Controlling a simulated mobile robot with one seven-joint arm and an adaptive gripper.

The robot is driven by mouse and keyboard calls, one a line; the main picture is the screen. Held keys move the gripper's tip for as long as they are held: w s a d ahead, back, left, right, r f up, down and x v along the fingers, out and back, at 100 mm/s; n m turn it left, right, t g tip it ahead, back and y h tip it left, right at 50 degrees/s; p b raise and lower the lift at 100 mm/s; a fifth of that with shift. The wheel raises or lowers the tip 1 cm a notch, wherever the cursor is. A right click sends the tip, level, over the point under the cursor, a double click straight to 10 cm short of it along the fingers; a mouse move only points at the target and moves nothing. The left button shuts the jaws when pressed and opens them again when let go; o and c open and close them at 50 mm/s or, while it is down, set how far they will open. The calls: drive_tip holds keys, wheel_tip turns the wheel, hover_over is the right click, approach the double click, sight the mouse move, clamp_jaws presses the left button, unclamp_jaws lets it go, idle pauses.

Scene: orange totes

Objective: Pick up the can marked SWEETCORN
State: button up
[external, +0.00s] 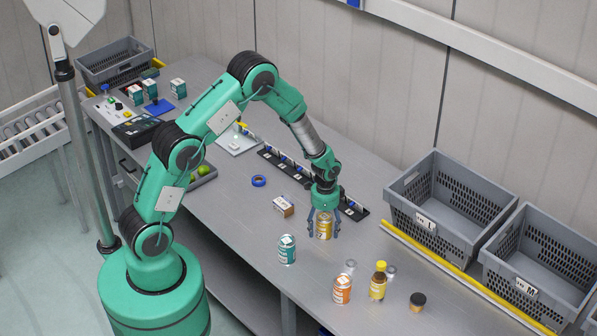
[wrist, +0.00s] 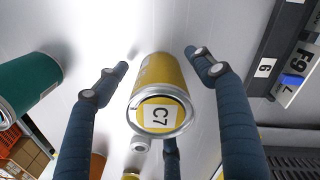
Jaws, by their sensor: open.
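A yellow can (external: 324,227) stands upright on the grey table below my wrist. In the wrist view the yellow can (wrist: 160,78) shows its lid with a white tag reading C7. The word SWEETCORN cannot be read on it. My gripper (external: 323,234) is open, pointing down, with its fingers around the can. In the wrist view, gaps show between the can and the left and right fingers; whether the third finger touches it, I cannot tell. The fingers partly hide the can in the external view.
A teal can (external: 287,250) and a small carton (external: 283,207) stand left of the yellow can. An orange can (external: 342,290), a yellow-capped bottle (external: 378,282) and a dark-lidded jar (external: 417,302) stand nearer the front. A black rail (external: 283,167) runs behind; grey crates (external: 425,222) stand right.

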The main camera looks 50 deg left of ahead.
sight(325, 216)
drive_tip(key=shift+f, duration=0.2)
idle(0.4)
drive_tip(key=c, duration=1.5)
drive_tip(key=shift+r, duration=0.1)
drive_tip(key=shift+c, duration=0.2)
drive_tip(key=shift+r, duration=4.95)
